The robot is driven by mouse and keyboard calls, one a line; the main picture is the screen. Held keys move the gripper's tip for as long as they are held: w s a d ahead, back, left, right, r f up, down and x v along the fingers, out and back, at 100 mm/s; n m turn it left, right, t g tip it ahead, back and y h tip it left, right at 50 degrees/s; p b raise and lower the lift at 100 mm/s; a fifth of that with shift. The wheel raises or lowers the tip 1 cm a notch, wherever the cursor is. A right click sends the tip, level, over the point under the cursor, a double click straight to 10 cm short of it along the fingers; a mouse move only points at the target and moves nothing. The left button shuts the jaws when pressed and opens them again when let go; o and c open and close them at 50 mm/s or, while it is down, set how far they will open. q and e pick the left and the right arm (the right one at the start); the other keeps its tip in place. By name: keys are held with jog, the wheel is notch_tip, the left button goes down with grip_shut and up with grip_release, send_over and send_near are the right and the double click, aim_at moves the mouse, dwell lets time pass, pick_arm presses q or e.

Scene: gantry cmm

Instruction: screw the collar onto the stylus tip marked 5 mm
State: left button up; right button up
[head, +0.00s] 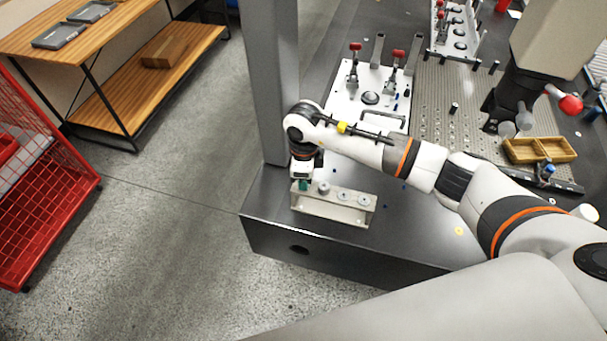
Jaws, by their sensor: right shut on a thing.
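A pale metal rack (335,205) stands near the front left corner of the dark table. Its top carries a raised round fitting (323,187) and two flatter round seats (353,197) to the right. My right gripper (303,184) points down at the rack's left end, its fingers at the top face. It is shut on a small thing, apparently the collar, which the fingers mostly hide. The stylus tip below it is hidden, and no 5 mm marking is readable. My left gripper is not in view.
A grey column (272,80) rises close to the left of my right wrist. A white fixture plate (372,85) with red-handled clamps stands behind my forearm. A perforated plate (450,95) and a wooden tray (540,150) are to the right. The table's front edge is close.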

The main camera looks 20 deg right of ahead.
jog(key=shift+s+f, duration=0.15)
jog(key=shift+f, duration=0.05)
jog(key=m, duration=0.3)
jog(key=shift+p, duration=0.35)
jog(key=shift+m, duration=1.2)
jog(key=o, duration=1)
jog(key=shift+r, duration=0.1)
